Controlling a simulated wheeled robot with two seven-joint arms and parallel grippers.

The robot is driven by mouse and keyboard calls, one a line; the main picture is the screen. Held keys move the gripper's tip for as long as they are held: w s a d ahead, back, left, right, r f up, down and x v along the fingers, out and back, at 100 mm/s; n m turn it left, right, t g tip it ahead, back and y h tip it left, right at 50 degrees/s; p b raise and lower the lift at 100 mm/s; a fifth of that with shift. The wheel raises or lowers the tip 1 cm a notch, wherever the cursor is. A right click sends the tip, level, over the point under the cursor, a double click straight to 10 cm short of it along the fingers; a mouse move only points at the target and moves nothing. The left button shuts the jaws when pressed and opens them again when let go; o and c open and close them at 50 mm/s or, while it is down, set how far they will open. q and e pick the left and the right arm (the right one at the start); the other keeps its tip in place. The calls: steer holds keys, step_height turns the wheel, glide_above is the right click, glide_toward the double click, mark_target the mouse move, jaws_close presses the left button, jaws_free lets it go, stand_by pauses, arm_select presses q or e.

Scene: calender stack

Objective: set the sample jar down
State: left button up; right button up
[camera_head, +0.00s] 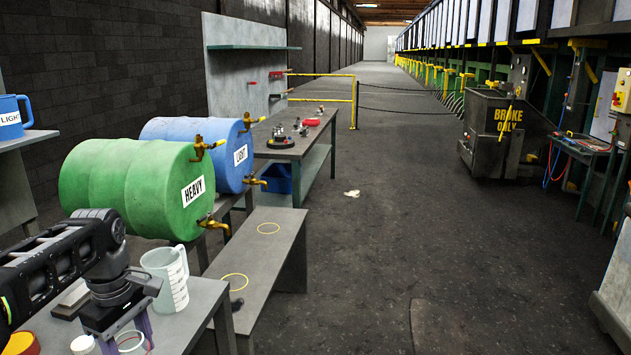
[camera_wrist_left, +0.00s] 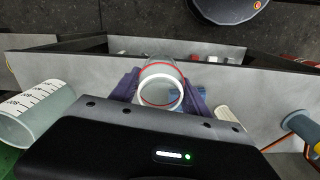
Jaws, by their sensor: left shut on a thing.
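The sample jar is a small clear jar with a white rim and a red line. It shows in the left wrist view (camera_wrist_left: 161,92) and, partly cut off, at the bottom of the head view (camera_head: 131,342). My left gripper (camera_head: 130,335) is shut on it, with a purple finger on each side; the gripper also shows in the wrist view (camera_wrist_left: 160,88). The jar is over or at the grey table (camera_head: 205,310) at bottom left. I cannot tell whether its base touches the surface. My right gripper is not in view.
A clear measuring jug (camera_head: 168,277) stands close beside my left gripper. A low bench (camera_head: 262,262) with two yellow rings stands beyond, below green (camera_head: 125,190) and blue (camera_head: 195,140) drums with taps.

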arm_select(q)
steer(key=shift+w+d+f+m, duration=0.35)
steer(key=shift+w+m, duration=0.1)
steer(key=shift+m, duration=0.45)
steer(key=w+d+f+m, duration=0.2)
steer(key=d+f+m, duration=0.4)
steer(key=d, duration=0.2)
steer(key=w+d+f+m, duration=0.3)
steer(key=d+f+m, duration=0.4)
steer(key=d, duration=0.2)
steer(key=shift+w+f, duration=0.15)
steer(key=shift+w, duration=0.15)
